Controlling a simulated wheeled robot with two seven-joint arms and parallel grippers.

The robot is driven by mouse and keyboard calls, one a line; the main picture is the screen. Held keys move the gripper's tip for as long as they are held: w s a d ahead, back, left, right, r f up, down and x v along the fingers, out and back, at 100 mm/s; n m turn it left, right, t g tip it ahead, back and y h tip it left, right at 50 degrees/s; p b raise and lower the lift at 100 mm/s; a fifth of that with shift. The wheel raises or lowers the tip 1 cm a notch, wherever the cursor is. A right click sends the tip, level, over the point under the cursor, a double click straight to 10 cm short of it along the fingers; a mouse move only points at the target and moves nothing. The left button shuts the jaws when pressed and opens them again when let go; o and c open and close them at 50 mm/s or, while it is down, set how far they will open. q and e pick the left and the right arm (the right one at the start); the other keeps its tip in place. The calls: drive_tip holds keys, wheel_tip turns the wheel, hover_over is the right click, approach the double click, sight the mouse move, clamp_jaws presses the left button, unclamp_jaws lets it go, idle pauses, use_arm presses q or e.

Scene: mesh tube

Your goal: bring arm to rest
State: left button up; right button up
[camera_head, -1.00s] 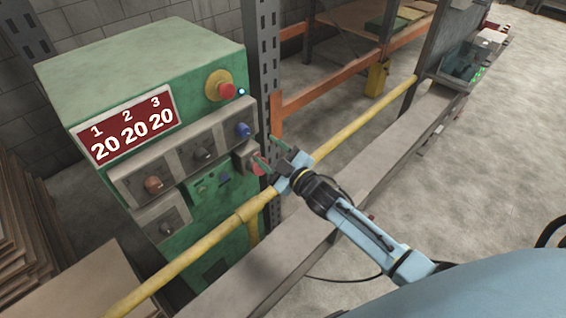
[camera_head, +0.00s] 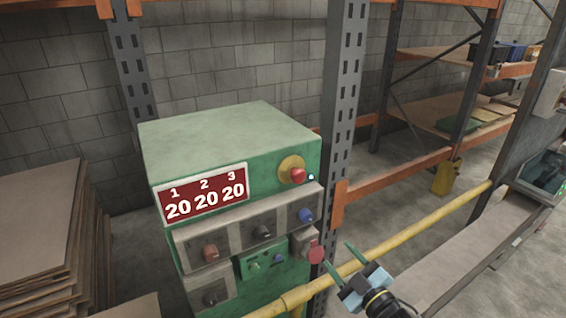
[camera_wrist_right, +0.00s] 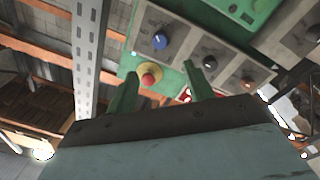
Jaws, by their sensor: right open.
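My right gripper (camera_head: 341,267) is at the lower right of the head view, in front of the yellow rail and right of the green control cabinet (camera_head: 225,130). It is open, and nothing shows between its fingers. In the right wrist view its two green fingers (camera_wrist_right: 160,88) stand apart, with the cabinet's panel beyond them. A red emergency button on a yellow base (camera_wrist_right: 149,76) and a blue knob (camera_wrist_right: 160,41) show there. My left gripper is not in view.
A yellow rail (camera_head: 415,236) runs across the front of the cabinet. A grey upright post (camera_head: 343,110) stands right of the cabinet. Orange shelving (camera_head: 400,176) is behind. Stacked brown boards (camera_head: 38,225) lie at the left. A grey ledge (camera_head: 440,275) runs along the right.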

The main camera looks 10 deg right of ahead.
drive_tip(key=s+f+m+g+h, duration=0.25)
drive_tip(key=s+m+g, duration=0.35)
drive_tip(key=s, duration=0.8)
drive_tip(key=s+f+m+g+h, duration=0.1)
drive_tip(key=s+m+g+h, duration=0.2)
drive_tip(key=s+g, duration=0.75)
drive_tip(key=s+f+t+b, duration=0.1)
drive_tip(key=s+f+b, duration=0.2)
drive_tip(key=f, duration=1.3)
drive_tip(key=s+f+b, duration=0.2)
drive_tip(key=f, duration=1.3)
drive_tip(key=s+d+f+b, duration=0.2)
drive_tip(key=s+f+b, duration=0.2)
drive_tip(key=s+f, duration=1.2)
wheel_tip(320, 180, down, 2)
drive_tip(key=shift+d+f+g, duration=0.25)
drive_tip(key=shift+d+g, duration=0.05)
drive_tip(key=shift+g, duration=0.15)
drive_tip(key=shift+s, duration=0.1)
